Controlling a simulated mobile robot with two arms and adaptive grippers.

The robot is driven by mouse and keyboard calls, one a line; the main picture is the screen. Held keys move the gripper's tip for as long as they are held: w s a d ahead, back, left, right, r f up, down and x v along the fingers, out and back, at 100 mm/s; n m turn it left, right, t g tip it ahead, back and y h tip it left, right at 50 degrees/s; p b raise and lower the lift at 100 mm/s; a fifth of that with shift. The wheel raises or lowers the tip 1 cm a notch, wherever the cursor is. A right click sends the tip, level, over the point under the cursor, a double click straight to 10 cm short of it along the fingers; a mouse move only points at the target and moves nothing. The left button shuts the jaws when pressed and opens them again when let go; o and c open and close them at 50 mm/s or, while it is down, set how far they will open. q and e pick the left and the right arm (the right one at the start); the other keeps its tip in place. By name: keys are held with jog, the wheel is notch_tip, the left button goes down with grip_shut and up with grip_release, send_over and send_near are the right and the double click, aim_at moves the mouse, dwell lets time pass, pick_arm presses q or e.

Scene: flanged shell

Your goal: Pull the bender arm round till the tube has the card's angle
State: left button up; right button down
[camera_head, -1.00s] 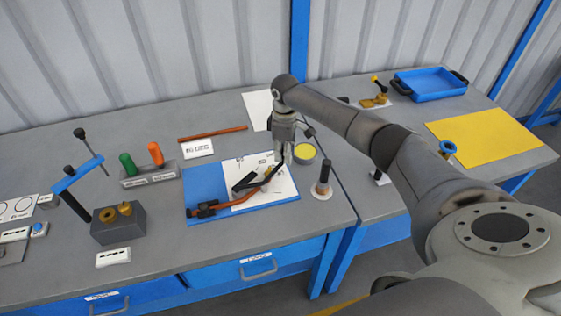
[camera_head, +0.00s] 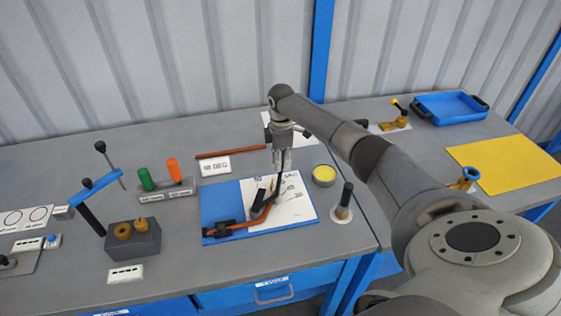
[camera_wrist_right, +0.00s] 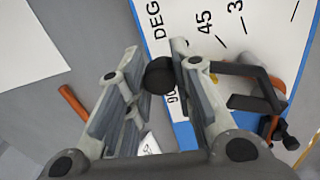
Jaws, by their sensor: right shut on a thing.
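My right gripper (camera_head: 282,168) is above the bender's white scale sheet (camera_head: 295,208). In the right wrist view, its fingers (camera_wrist_right: 157,60) are closed around the round black handle (camera_wrist_right: 160,76) of the bender arm. The black bender parts (camera_head: 259,198) stand on a blue board (camera_head: 220,201). The copper tube (camera_head: 243,225) runs from the black clamp at the left and bends up toward the back near the bender arm. The scale shows DEG, 45 and other marks in the right wrist view. The card (camera_head: 216,167) with a DEG figure stands behind the board. My left gripper is not in view.
A spare copper rod (camera_head: 233,152) lies behind the card. A green and an orange handle (camera_head: 173,169) stand in a holder at the left. A yellow-topped round tin (camera_head: 324,175) and a black-handled tool (camera_head: 344,200) stand close to the board's right side.

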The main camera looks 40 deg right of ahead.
jog(key=shift+w+r, duration=0.1)
jog(key=c, duration=1.3)
grip_release()
jog(key=shift+o, duration=0.2)
notch_tip(320, 180, up, 12)
